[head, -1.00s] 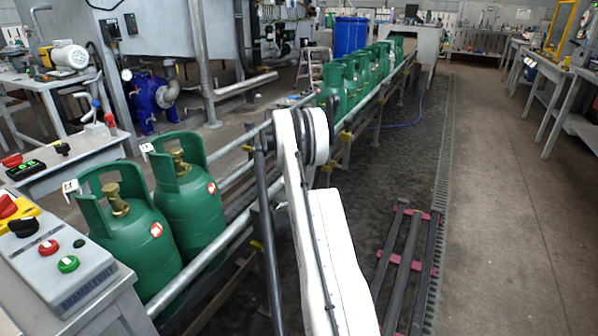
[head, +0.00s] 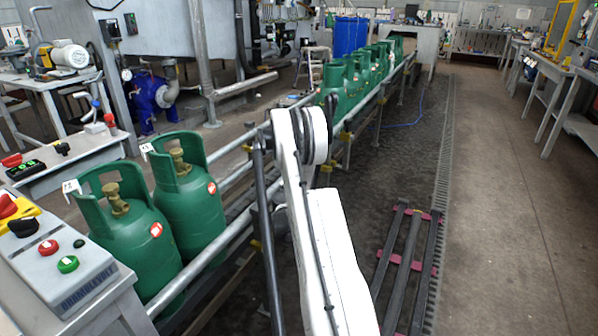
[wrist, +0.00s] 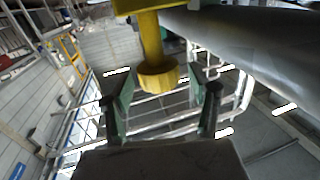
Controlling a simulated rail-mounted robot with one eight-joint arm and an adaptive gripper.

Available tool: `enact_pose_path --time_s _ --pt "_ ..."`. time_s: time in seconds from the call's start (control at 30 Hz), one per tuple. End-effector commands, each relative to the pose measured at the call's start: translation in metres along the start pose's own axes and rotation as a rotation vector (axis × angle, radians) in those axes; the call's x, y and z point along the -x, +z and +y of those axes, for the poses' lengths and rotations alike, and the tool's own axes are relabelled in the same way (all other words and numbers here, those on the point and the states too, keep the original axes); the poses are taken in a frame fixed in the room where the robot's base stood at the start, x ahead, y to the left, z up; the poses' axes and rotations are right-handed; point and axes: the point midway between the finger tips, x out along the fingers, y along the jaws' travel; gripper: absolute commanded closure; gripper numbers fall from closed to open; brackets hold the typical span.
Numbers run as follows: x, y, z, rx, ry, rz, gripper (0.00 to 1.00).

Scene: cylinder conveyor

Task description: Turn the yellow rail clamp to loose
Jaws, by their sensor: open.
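A yellow clamp knob (wrist: 157,76) hangs on a short yellow stem from a yellow clamp block (wrist: 150,6) at the top of the wrist view. A thick grey rail (wrist: 250,40) runs beside the block to the right. My gripper (wrist: 163,84) is open, with one dark green finger on each side of the knob. The knob lies between the fingertips in the picture, with gaps visible on both sides; the depth between them is hard to judge. In the head view my white arm hides my gripper. Several small yellow clamps (head: 345,136) show along the conveyor there.
Green gas cylinders (head: 188,198) stand on the conveyor at the left, and more (head: 338,88) stand farther back. A control panel (head: 62,255) is at the near left. Grey bars with pink crosspieces (head: 408,262) lie on the floor. The right aisle is clear.

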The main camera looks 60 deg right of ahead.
Motion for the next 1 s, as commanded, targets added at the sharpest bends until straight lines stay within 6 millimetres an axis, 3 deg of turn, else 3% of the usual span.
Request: enact_pose_path --time_s 0.4,1.0 --pt "0.059 0.0 0.0 0.0 -0.001 0.0 0.44" --pt "0.066 0.0 0.0 0.0 0.0 0.0 0.44"
